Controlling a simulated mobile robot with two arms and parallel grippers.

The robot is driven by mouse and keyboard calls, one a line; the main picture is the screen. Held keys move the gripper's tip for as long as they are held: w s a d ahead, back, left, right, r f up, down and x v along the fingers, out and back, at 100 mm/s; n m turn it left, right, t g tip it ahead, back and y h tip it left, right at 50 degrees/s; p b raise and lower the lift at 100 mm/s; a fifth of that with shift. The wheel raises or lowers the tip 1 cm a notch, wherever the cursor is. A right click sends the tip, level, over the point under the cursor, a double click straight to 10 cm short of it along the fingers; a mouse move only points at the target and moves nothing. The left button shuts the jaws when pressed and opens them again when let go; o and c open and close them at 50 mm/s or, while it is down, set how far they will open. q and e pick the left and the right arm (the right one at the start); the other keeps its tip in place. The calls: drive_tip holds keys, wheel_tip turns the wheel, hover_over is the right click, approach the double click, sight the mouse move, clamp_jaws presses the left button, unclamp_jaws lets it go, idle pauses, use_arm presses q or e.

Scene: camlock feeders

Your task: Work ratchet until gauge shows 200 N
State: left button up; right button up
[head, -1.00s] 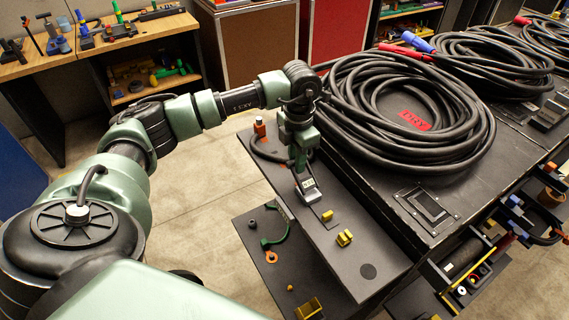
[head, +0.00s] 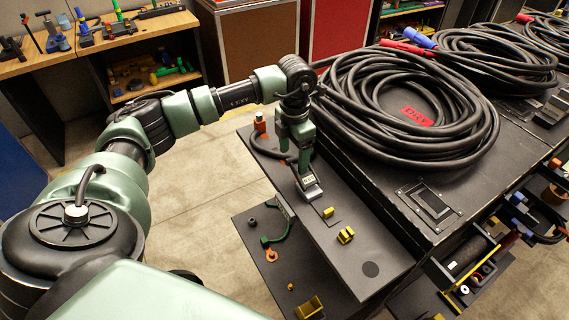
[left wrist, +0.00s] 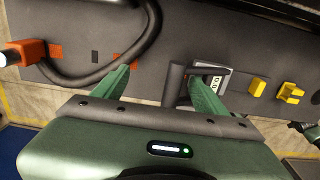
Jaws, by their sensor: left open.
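The gauge, a small grey block with a pale digital display (head: 307,181), sits on the dark side shelf in the head view. It also shows in the left wrist view (left wrist: 216,80), partly hidden by a green finger; its digits are too small to read surely. A dark upright bar (left wrist: 174,87) stands beside it, between my fingers; I cannot tell if it is the ratchet handle. My left gripper (head: 303,163) points down at the gauge, fingers apart; it also shows in the left wrist view (left wrist: 160,76). I cannot tell whether a finger touches the bar.
An orange connector (left wrist: 34,52) with a black cable lies on the shelf left of the gripper. Yellow blocks (head: 346,236) sit to the gauge's right. A lower shelf holds a green curved part (head: 279,237). Large coiled cables (head: 455,125) cover the workbench beyond.

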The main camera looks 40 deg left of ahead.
use_arm(q)
drive_tip(key=shift+d, duration=0.15)
drive_tip(key=shift+r, duration=0.25)
wheel_tip(320, 180, up, 7)
drive_tip(key=p, duration=0.5)
drive_tip(key=shift+r, duration=0.2)
